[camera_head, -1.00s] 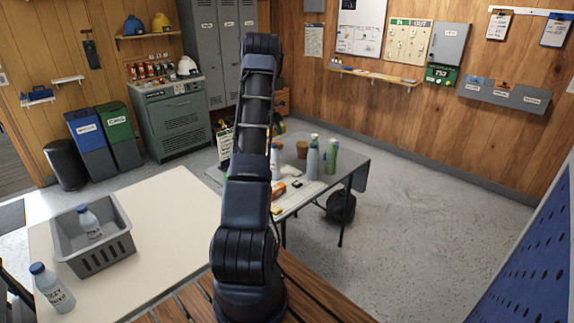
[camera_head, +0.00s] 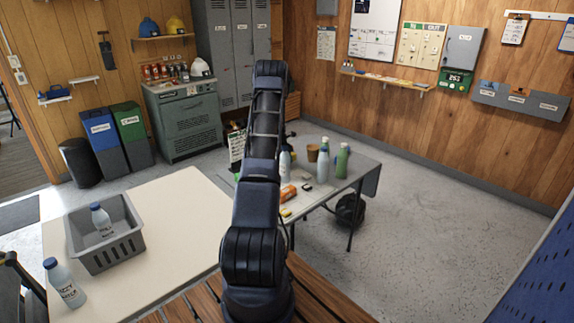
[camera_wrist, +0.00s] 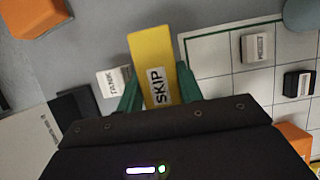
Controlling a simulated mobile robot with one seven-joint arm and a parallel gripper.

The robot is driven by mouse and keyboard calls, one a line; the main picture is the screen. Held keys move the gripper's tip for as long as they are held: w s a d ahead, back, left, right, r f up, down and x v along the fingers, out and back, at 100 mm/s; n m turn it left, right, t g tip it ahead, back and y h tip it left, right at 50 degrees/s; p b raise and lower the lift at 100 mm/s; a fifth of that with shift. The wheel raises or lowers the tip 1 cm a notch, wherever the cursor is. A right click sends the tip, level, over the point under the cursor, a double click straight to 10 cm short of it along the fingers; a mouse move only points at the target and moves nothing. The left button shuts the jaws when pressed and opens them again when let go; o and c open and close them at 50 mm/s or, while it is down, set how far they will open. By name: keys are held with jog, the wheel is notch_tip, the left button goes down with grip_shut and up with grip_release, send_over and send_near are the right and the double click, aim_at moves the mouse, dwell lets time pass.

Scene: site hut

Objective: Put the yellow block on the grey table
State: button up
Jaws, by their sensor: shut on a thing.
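The grey table (camera_head: 331,205) stands beyond the cream table in the head view. My arm hides my gripper there. A small yellow piece (camera_head: 286,213) shows at the grey table's near edge; I cannot tell whether it is the held block.
A white gridded sheet (camera_wrist: 222,60) bears a white block (camera_wrist: 257,47) and a black block (camera_wrist: 298,84). Another white block (camera_wrist: 112,80) lies left of the yellow one. Bottles (camera_head: 322,166) stand on the grey table. The cream table (camera_head: 180,205) holds a grey crate (camera_head: 120,252).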

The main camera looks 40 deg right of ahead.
jog(key=shift+f, duration=1.9)
jog(key=shift+f, duration=0.15)
jog(key=o, duration=1.1)
jog(key=shift+c, duration=0.2)
